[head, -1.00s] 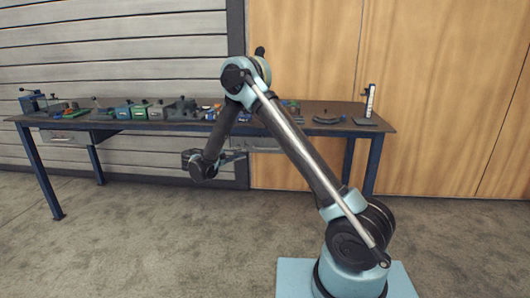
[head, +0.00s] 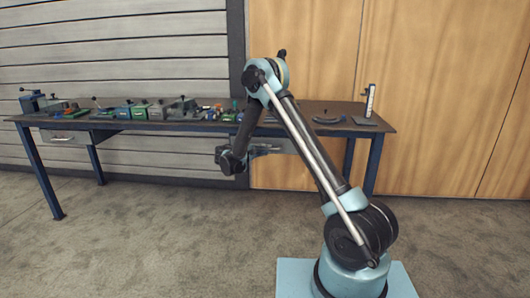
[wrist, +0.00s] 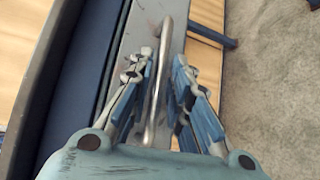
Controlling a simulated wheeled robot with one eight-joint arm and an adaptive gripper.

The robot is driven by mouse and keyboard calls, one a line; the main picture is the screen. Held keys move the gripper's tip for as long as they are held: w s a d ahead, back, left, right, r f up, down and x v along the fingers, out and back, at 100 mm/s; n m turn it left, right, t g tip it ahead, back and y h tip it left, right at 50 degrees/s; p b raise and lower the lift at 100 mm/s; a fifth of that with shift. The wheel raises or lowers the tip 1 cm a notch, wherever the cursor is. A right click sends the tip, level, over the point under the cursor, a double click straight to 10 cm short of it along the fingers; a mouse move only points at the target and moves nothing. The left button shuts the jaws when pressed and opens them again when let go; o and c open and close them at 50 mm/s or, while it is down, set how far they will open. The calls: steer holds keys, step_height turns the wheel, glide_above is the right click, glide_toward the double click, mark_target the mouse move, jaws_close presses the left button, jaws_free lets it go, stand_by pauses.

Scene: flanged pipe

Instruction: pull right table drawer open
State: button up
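The right table drawer (head: 284,146) is a grey drawer under the right half of the table (head: 230,124). It looks closed, though my arm covers part of it in the head view. In the wrist view the drawer front (wrist: 140,32) shows with its metal bar handle (wrist: 160,75). My gripper (wrist: 164,65) is open, with one finger on each side of the handle. There is a visible gap between the handle and the fingers. In the head view my gripper (head: 262,150) is at the drawer front, small and partly hidden.
A left drawer (head: 66,137) hangs under the table's left end. Several tools and blocks stand along the tabletop, with a height gauge (head: 369,101) at the right end. A blue table leg (wrist: 212,35) shows beside the drawer. The carpet in front is clear.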

steer(key=shift+w+d, duration=0.3)
